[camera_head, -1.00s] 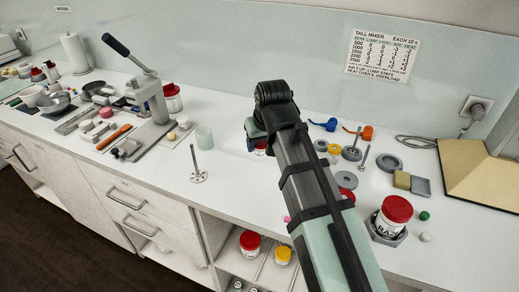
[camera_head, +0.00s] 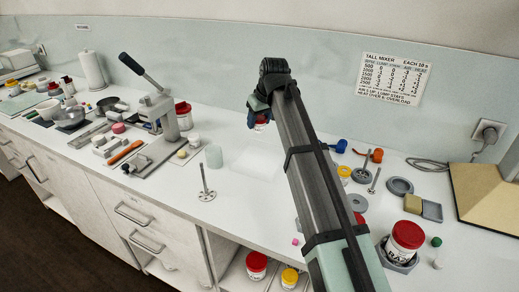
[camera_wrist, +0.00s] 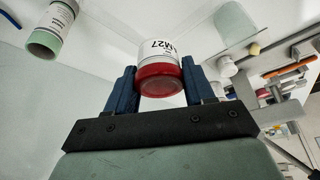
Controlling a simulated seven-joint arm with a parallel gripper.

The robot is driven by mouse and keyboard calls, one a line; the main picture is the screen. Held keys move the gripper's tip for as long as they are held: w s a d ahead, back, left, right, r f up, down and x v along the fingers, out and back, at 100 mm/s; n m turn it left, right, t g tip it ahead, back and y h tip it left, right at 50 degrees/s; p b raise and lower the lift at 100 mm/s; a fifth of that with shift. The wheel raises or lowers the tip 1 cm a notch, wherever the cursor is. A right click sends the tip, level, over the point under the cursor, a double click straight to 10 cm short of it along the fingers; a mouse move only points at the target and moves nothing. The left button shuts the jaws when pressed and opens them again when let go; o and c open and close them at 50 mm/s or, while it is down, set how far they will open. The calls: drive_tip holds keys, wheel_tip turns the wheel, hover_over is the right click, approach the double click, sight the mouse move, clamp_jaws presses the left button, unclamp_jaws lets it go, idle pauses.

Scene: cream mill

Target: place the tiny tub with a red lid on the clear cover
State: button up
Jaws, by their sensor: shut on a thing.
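My gripper (camera_wrist: 158,90) is shut on a small white tub (camera_wrist: 156,48) with a red lid (camera_wrist: 160,80). The blue fingers press on both sides of it. In the wrist view the lid faces the camera and black print shows on the tub's side. In the head view the gripper (camera_head: 256,112) and the tub (camera_head: 261,123) hang above the back of the counter, partly hidden by my arm. A faint, nearly clear flat square (camera_head: 254,163), perhaps the clear cover, lies on the counter below; its edges are hard to see.
A translucent cup (camera_head: 213,157) and a thin upright rod on a round base (camera_head: 206,194) stand left of the square. A lever press (camera_head: 160,112) stands farther left. Blue and orange scoops, grey discs and a large red-lidded tub (camera_head: 405,240) are at right.

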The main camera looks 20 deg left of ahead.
drive_tip(key=shift+f, duration=4.65)
drive_tip(key=shift+f, duration=0.1)
drive_tip(key=o, duration=1)
drive_tip(key=v, duration=1.2)
